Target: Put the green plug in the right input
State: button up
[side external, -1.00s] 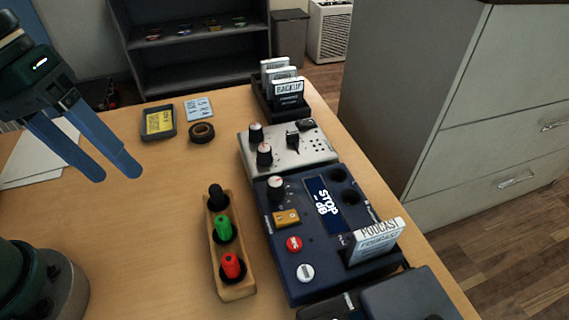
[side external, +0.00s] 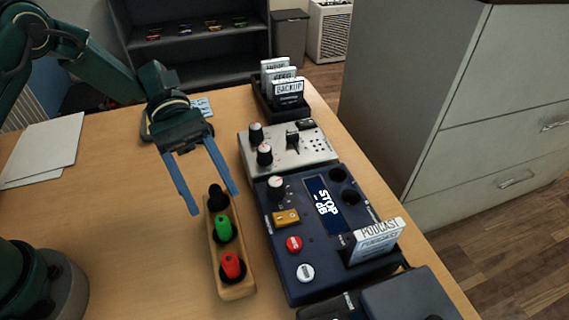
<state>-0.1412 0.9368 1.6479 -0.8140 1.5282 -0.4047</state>
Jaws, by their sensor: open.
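The green plug (side external: 223,228) stands upright in the middle of a long wooden holder (side external: 236,291), between a black plug (side external: 216,197) and a red plug (side external: 231,265). The dark blue recorder (side external: 277,246) lies to the right of the holder. Two dark round sockets show near its far right corner, an upper one (side external: 338,175) and a lower one (side external: 350,197); I cannot read which is the right input. My gripper (side external: 215,203) is open and empty, its blue fingers pointing down near the black plug's end of the holder. Its height above the holder is hard to tell.
A silver box with knobs (side external: 290,157) and a black rack of white cards (side external: 280,98) stand beyond the recorder. A white podcast card (side external: 377,242) stands up from the recorder. Papers (side external: 42,150) lie at the left. The table left of the holder is clear.

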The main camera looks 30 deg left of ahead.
aim_at(221, 221)
jog(key=shift+s+d+f, duration=0.2)
jog(key=shift+s+f, duration=0.1)
jog(key=shift+f, duration=0.15)
jog(key=shift+x, duration=2.25)
grip_shut()
